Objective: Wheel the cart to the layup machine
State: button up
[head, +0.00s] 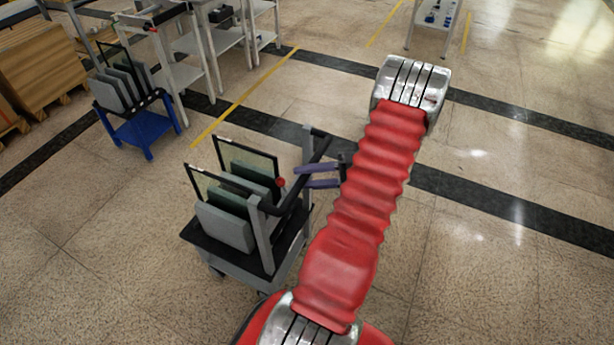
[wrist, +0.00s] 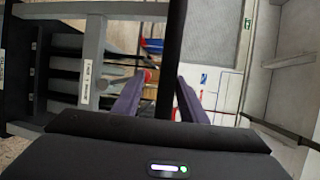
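The cart (head: 232,262) is grey with a black top and carries upright dark-framed glass panels (head: 248,158) and grey slabs (head: 224,228). Its black handle (head: 297,192) is on its right side, and a red knob (head: 281,182) shows by it. My gripper (head: 302,176) has two purple fingers at the handle. In the wrist view the fingers (wrist: 162,82) are apart, with a black bar of the handle (wrist: 173,50) between them and a gap beside the left finger. I cannot tell which thing is the layup machine.
A blue cart (head: 143,127) with similar panels stands at the left, near stacked wooden boards (head: 45,75). Grey workbenches (head: 190,75) stand at the back, and another table (head: 432,30) at the back right. Tiled floor is clear on the right and in front.

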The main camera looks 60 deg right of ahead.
jog(key=shift+s, duration=0.1)
jog(key=v, duration=1.3)
jog(key=shift+s+d, duration=0.15)
jog(key=shift+s, duration=0.15)
jog(key=shift+r, duration=0.1)
